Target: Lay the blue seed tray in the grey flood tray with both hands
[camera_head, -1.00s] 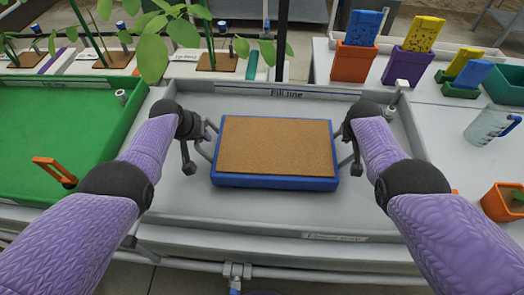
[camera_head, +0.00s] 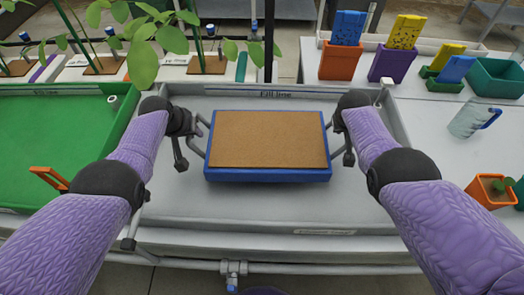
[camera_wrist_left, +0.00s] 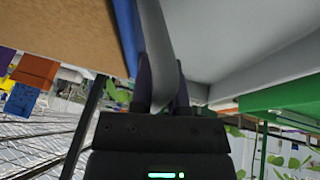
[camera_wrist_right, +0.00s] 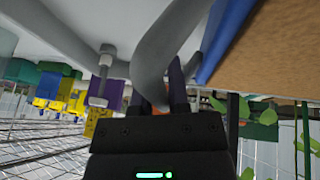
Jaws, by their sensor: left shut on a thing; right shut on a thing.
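The blue seed tray (camera_head: 268,175), with a flat brown fill, appears level over the middle of the grey flood tray (camera_head: 250,210). The head view does not clearly show whether it touches the floor of that tray. It has a grey loop handle on each short side. My left gripper (camera_head: 200,124) is shut on the left handle (camera_wrist_left: 158,45), and my right gripper (camera_head: 340,124) is shut on the right handle (camera_wrist_right: 155,55). In both wrist views the handle passes between the fingers. The seed tray's blue edge also shows in the left wrist view (camera_wrist_left: 127,30) and right wrist view (camera_wrist_right: 225,38).
A green tray (camera_head: 60,140) with an orange handle adjoins on the left. Seedlings (camera_head: 145,40) lean over the flood tray's back left. On the right bench stand colored pots (camera_head: 392,65), a clear jug (camera_head: 470,120) and an orange pot (camera_head: 490,190). Bare flood-tray floor surrounds the seed tray.

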